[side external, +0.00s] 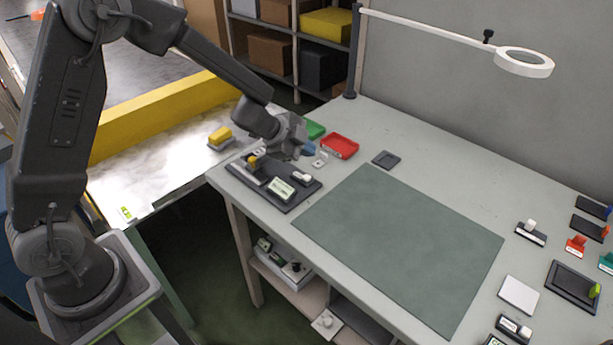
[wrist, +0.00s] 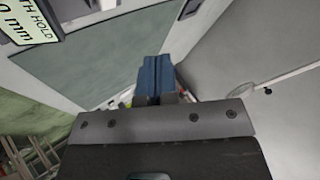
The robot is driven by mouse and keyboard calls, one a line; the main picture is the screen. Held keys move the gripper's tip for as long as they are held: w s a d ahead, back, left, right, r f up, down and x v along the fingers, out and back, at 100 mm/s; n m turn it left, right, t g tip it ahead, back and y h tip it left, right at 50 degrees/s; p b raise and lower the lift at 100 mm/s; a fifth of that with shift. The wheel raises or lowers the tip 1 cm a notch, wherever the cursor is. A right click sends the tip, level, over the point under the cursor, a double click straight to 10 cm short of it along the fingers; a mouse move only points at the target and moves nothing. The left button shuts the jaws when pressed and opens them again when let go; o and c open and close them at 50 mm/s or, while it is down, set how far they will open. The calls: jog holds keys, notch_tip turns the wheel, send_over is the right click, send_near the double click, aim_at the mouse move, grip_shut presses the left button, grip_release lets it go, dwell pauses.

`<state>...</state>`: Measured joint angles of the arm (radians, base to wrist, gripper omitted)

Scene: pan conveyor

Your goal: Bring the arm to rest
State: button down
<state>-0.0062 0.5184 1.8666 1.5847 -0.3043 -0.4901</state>
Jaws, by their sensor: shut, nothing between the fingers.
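My gripper (side external: 309,150) is above the back left part of the grey workbench (side external: 385,140), beside a dark tray (side external: 300,197) and close to a red bin (side external: 340,147). Its blue fingers are together with nothing between them. They also show in the middle of the wrist view, where my gripper (wrist: 155,72) points away over the bench. My arm reaches across from the left, with its forearm sloping down to the wrist. The exact height of the fingertips over the bench is hard to tell.
The tray holds a yellow-handled tool and small labelled devices. A green mat (side external: 400,240) lies bare in the middle. Stamps and small blocks stand at the right. A ring lamp (side external: 524,63) overhangs the back. A yellow-edged conveyor (side external: 160,117) runs behind the left side table.

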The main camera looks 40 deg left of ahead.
jog(key=shift+r, duration=0.1)
jog(key=s+a+r+n+t+y, duration=0.1)
jog(key=s+a+r+n+y, duration=0.15)
jog(key=s+r+n, duration=0.4)
jog(key=s+a+r+n+t+y, duration=0.1)
jog(key=s+a+r+n+y, duration=0.2)
jog(key=r, duration=0.6)
jog(key=s+d+r+n+g+h, duration=0.1)
jog(key=s+d+n+g, duration=0.1)
jog(key=s, duration=0.8)
jog(key=s+d+n+g, duration=0.2)
jog(key=s+d, duration=0.1)
jog(key=s, duration=0.7)
jog(key=shift+d+r+g+h, duration=0.3)
jog(key=shift+r+g+h, duration=0.05)
jog(key=shift+r+g, duration=0.05)
